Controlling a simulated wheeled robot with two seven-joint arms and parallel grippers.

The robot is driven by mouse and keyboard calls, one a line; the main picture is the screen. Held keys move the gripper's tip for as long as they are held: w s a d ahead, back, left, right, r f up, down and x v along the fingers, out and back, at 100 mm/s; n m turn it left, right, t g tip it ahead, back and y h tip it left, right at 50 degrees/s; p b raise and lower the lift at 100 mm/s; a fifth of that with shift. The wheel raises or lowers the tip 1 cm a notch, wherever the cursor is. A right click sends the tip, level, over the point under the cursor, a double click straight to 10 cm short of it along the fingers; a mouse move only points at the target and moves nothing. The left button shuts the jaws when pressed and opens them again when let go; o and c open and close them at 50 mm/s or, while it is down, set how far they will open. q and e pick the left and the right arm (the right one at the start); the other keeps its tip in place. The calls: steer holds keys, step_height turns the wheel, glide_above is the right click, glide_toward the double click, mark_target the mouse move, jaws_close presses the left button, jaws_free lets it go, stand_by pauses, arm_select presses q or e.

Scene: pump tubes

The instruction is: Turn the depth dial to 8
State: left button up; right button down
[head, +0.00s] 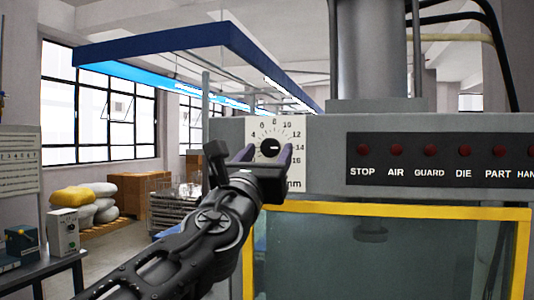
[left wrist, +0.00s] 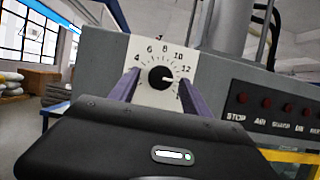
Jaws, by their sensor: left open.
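The depth dial is a black round knob (head: 270,147) on a white scale plate (head: 282,123) marked from 4 to 16, with "mm" at its lower edge. Its white pointer mark points right, close to 14. The knob also shows in the left wrist view (left wrist: 161,78). My left gripper (head: 266,153) is open in front of the plate, with one finger to each side of the knob. In the left wrist view the fingers also flank the knob with gaps; I cannot tell how far they are from the plate. My right gripper is not in view.
A dark panel (head: 440,159) with several red buttons, labelled STOP, AIR, GUARD, DIE and PART, is right of the dial. A yellow frame (head: 400,208) runs below it. A bench with small boxes (head: 64,232) stands at the left.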

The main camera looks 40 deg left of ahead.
arm_select(q)
steer(key=shift+c, duration=0.5)
jaws_close()
